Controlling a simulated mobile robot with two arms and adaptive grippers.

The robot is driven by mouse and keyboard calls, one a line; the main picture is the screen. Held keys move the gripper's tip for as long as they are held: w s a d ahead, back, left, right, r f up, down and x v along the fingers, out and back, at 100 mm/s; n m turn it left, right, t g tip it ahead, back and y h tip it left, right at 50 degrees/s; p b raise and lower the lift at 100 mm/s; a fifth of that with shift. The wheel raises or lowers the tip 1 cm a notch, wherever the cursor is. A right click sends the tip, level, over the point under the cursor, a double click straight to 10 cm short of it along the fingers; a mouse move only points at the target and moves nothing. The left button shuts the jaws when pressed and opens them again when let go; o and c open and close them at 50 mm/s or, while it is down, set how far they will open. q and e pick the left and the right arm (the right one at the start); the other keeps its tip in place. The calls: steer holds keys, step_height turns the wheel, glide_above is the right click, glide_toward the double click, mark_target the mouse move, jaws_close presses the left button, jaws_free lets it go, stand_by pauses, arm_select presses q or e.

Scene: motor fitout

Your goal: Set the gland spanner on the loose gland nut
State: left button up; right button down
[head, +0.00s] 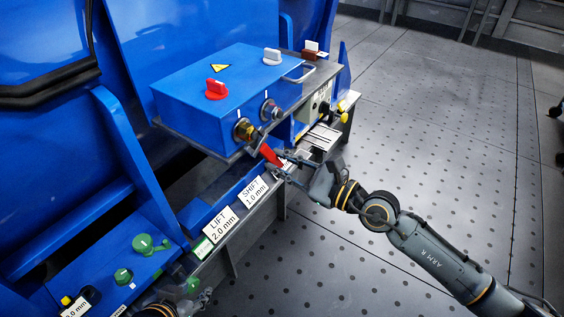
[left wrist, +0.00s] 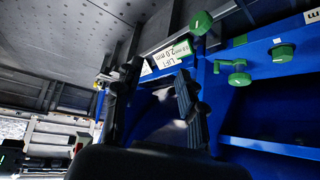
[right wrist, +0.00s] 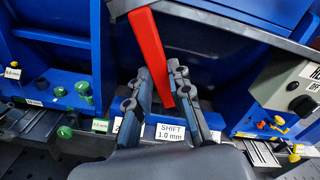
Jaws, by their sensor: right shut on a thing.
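The gland spanner's red handle (head: 271,155) is held in my right gripper (head: 286,167), just below the front of the blue box (head: 190,100). Its grey head reaches up close to the brass gland nut (head: 243,130); I cannot tell whether it touches or sits around it. A second, greyer gland (head: 270,110) is to the right on the same face. Which nut is loose does not show clearly. My left gripper (left wrist: 158,100) is open and empty, low near the LIFT label.
The box carries a red knob (head: 216,89), a white knob (head: 272,57) and a metal handle (head: 300,73). A ledge below bears LIFT (head: 218,224) and SHIFT (head: 254,191) labels. Green knobs (head: 142,242) stand at lower left. The perforated floor at right is clear.

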arm_select(q)
steer(key=shift+s+a+f, duration=0.1)
steer(key=shift+s, duration=0.05)
steer(key=shift+s+a+f+g+y+p, duration=0.1)
steer(key=shift+s+a+f+g+p, duration=0.1)
steer(key=shift+s+g+p, duration=0.25)
steer(key=shift+s+a+f+g+y+p, duration=0.1)
steer(key=shift+s+a+f+g+p, duration=0.15)
steer(key=shift+s, duration=0.35)
steer(key=shift+s+a+f+g+y+p, duration=0.1)
steer(key=shift+s+f+g+p, duration=0.05)
steer(key=shift+s+g+p, duration=0.35)
stand_by(0.6)
